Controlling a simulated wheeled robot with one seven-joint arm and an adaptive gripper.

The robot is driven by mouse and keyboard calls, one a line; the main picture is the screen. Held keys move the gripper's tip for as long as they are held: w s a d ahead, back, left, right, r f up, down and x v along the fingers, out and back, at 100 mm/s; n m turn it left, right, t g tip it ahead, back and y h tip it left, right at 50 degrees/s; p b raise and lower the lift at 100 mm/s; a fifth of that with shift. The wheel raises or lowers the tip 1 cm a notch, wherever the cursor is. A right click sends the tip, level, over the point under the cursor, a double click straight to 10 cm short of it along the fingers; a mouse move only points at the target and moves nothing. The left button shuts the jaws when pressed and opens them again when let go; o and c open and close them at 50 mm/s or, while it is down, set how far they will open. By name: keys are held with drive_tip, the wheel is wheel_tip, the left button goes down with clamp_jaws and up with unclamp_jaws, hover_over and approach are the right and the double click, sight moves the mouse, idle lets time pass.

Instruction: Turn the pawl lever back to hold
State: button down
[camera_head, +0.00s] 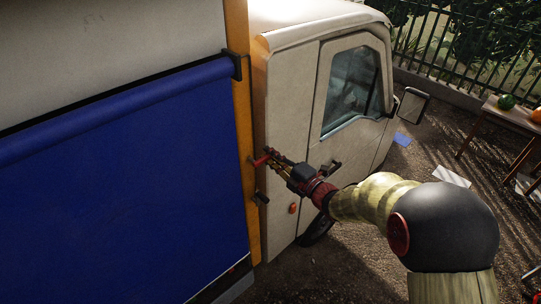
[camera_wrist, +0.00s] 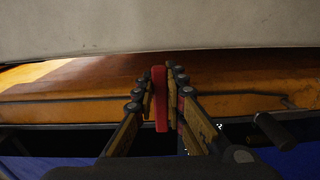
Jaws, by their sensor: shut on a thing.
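The pawl lever (camera_wrist: 160,98) is a red bar on the truck's orange post (camera_head: 239,110). In the wrist view it stands upright between my two fingers. In the head view the red lever (camera_head: 262,160) sticks out at the post's right edge, beside the cab. My gripper (camera_wrist: 161,97) is shut on the red lever, one finger on each side. In the head view my gripper (camera_head: 272,158) reaches the lever from the right. The lever's pivot and the hold mark are hidden or too small to tell.
A dark crank handle (camera_wrist: 274,131) sits to the right in the wrist view. A blue curtain (camera_head: 120,180) hangs left of the post. The white cab door (camera_head: 305,130) stands close to my arm. A table (camera_head: 510,112) with fruit is at the far right.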

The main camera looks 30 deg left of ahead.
drive_tip(key=c, duration=1.8)
unclamp_jaws()
drive_tip(key=v, duration=1.2)
drive_tip(key=shift+w, duration=0.1)
